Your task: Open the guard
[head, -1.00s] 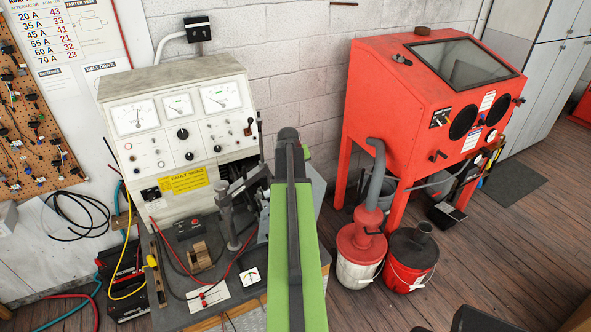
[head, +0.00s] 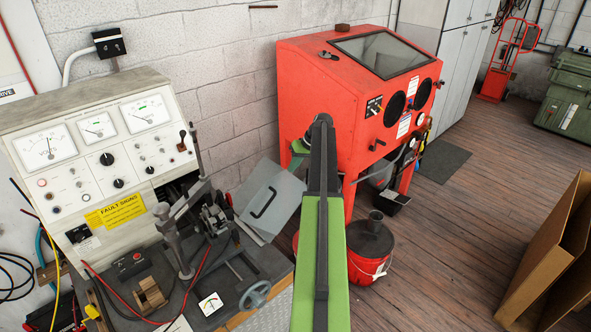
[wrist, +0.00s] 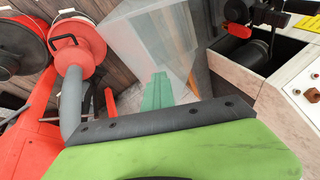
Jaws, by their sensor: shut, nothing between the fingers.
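The guard (head: 258,212) is a pale grey panel with a black bar handle. In the head view it stands tilted at the right side of the test bench, beside the clamped alternator (head: 215,215), left of my arm. In the wrist view the guard (wrist: 150,42) looks like a clear, see-through panel ahead of my gripper. My gripper (wrist: 157,90) shows there as shut green fingers, empty, in front of or overlapping the panel's lower part; I cannot tell if they touch. In the head view my arm hides most of the gripper.
The test bench with meters (head: 90,140) stands at left, with a handwheel (head: 254,293) at its front. A red blast cabinet (head: 345,100) stands behind my arm, with a red bucket (head: 371,255) below it. Cardboard (head: 545,255) is at right.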

